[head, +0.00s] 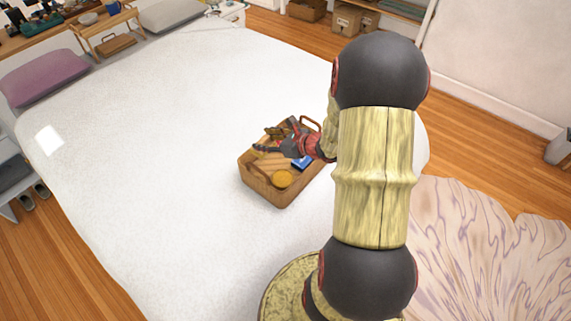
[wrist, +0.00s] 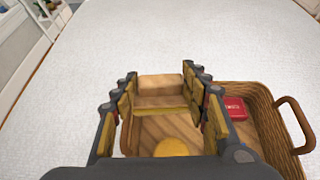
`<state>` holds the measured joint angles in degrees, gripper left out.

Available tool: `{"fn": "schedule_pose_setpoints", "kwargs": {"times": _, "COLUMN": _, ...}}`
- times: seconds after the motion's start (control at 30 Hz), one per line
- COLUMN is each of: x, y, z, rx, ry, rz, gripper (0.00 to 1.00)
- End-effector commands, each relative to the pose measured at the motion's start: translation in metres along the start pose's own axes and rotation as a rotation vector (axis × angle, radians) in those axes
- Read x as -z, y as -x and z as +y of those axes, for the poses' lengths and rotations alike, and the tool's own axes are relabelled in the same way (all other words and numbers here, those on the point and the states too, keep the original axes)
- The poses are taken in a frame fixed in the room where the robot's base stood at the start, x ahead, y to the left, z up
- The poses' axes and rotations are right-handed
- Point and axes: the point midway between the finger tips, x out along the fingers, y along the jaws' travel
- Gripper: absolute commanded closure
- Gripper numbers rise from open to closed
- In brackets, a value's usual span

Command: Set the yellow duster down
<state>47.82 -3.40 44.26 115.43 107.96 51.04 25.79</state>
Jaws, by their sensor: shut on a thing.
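My gripper (head: 264,146) reaches in from the right over the wooden tray (head: 256,180) on the bed. In the wrist view my gripper (wrist: 160,92) has its fingers closed on the sides of a tan-yellow block (wrist: 160,83), which appears to be the yellow duster. In the head view the duster is mostly hidden by the fingers. It is at the tray's far left side; I cannot tell whether it touches the tray. A round yellow thing (head: 282,178) lies in the tray's near end and shows in the wrist view (wrist: 171,147).
A blue box (head: 302,162) lies in the tray near my gripper. The wrist view shows a red box (wrist: 235,108) by the tray's wall. The tray has a raised handle (wrist: 298,127). The white bed (head: 180,110) around it is clear. A purple pillow (head: 45,77) lies far left.

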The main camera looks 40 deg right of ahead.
Motion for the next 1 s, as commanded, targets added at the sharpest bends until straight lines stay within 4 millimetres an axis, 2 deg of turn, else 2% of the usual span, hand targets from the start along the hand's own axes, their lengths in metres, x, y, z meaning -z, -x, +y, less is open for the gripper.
{"fn": "schedule_pose_setpoints", "kwargs": {"times": 0.03, "x": 0.009, "y": 0.013, "z": -0.012, "rx": 0.014, "ry": -0.011, "rz": 0.001, "gripper": 0.81}}
{"fn": "schedule_pose_setpoints", "kwargs": {"times": 0.1, "x": 0.021, "y": 0.028, "z": -0.022, "rx": 0.024, "ry": -0.014, "rz": 0.000, "gripper": 0.81}}
{"fn": "schedule_pose_setpoints", "kwargs": {"times": 0.3, "x": 0.048, "y": 0.064, "z": -0.041, "rx": 0.044, "ry": -0.024, "rz": 0.001, "gripper": 0.81}}
{"fn": "schedule_pose_setpoints", "kwargs": {"times": 0.43, "x": 0.057, "y": 0.077, "z": -0.046, "rx": 0.050, "ry": -0.028, "rz": 0.000, "gripper": 0.81}}
{"fn": "schedule_pose_setpoints", "kwargs": {"times": 0.53, "x": 0.061, "y": 0.079, "z": -0.047, "rx": 0.051, "ry": -0.028, "rz": 0.000, "gripper": 0.81}}
{"fn": "schedule_pose_setpoints", "kwargs": {"times": 0.67, "x": 0.062, "y": 0.062, "z": -0.043, "rx": 0.048, "ry": -0.025, "rz": 0.000, "gripper": 0.81}}
{"fn": "schedule_pose_setpoints", "kwargs": {"times": 1.0, "x": 0.056, "y": -0.020, "z": -0.029, "rx": 0.046, "ry": -0.025, "rz": 0.000, "gripper": 0.81}}
